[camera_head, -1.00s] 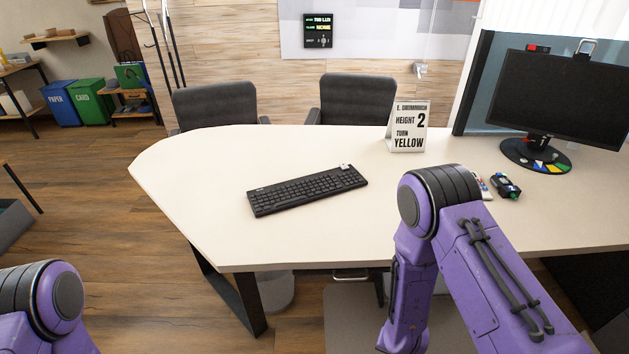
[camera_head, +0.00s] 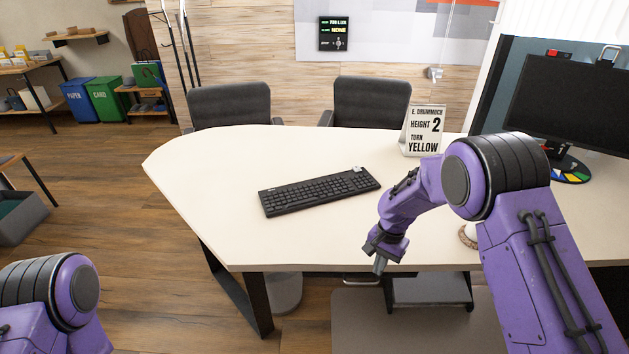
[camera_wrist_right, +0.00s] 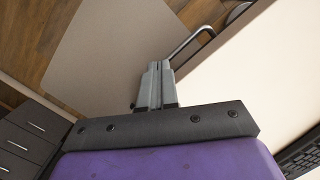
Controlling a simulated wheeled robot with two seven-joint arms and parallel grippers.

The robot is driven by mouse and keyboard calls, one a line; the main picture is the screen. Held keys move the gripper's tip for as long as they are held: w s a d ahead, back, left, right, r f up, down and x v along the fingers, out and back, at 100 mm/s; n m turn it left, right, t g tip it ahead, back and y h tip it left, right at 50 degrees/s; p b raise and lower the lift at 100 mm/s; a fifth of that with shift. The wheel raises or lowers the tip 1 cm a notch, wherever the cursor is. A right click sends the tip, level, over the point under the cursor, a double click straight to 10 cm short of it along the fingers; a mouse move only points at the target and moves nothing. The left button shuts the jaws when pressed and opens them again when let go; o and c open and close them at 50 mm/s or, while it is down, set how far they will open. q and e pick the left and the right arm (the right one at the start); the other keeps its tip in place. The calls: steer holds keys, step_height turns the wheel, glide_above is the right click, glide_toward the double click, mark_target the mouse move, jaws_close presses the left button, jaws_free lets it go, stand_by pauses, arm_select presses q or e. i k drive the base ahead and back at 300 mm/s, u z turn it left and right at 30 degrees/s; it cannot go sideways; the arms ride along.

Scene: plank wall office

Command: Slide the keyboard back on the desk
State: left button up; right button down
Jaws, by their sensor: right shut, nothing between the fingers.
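The black keyboard (camera_head: 318,192) lies flat on the pale desk (camera_head: 220,185), turned slightly, its right end farther from me. A small pale item sits at its far right corner. In the right wrist view the keyboard's corner (camera_wrist_right: 302,156) shows at the lower right edge. My right gripper (camera_head: 379,265) hangs at the desk's front edge, in front and to the right of the keyboard, apart from it. In the right wrist view its fingers (camera_wrist_right: 157,80) are together and hold nothing. Of my left arm only a purple joint shows at the lower left; its gripper is out of view.
A sign (camera_head: 423,130) stands at the back right of the desk, beside a monitor (camera_head: 570,100). A round tan item (camera_head: 467,236) is partly hidden by my right arm. Two chairs (camera_head: 230,104) stand behind the desk. The desk left of and behind the keyboard is clear.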

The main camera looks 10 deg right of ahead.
mark_target(297, 195)
steer(key=i, duration=1.5)
